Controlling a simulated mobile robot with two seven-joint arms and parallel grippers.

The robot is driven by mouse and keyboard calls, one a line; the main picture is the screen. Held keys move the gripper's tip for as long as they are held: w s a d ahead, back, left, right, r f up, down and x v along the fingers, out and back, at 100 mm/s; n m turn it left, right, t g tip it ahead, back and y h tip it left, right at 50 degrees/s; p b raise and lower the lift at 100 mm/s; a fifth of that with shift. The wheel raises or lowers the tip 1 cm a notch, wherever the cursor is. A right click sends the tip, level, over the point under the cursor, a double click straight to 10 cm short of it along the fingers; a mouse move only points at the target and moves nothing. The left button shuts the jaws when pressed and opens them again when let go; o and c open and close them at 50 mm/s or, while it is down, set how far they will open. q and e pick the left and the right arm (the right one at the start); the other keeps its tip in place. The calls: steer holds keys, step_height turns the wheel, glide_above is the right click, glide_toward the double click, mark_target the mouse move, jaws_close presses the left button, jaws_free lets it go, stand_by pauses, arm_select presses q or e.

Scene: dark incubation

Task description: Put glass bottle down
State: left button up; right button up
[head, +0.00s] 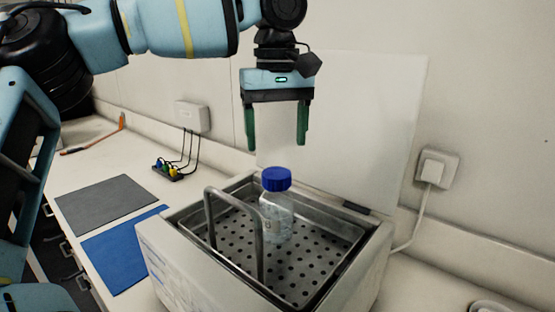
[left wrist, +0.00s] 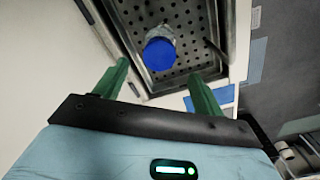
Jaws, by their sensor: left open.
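The glass bottle (head: 277,222) is clear with a blue cap. It stands upright on the perforated metal tray (head: 318,262) inside the white bath-like box (head: 185,262). My left gripper (head: 277,146) is open and empty, with its green fingers pointing down above the bottle and apart from it. In the left wrist view the bottle's blue cap (left wrist: 159,54) lies beyond and between the open fingers (left wrist: 163,88). My right gripper is in neither view.
A metal handle (head: 238,222) rises at the tray's left side. The box's raised lid (head: 350,110) stands behind it. A grey mat (head: 105,203) and a blue mat (head: 122,248) lie on the counter at left. A wall socket with a plugged cable (head: 436,168) is at right.

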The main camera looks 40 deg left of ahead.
arm_select(q)
steer(key=shift+r, duration=1.3)
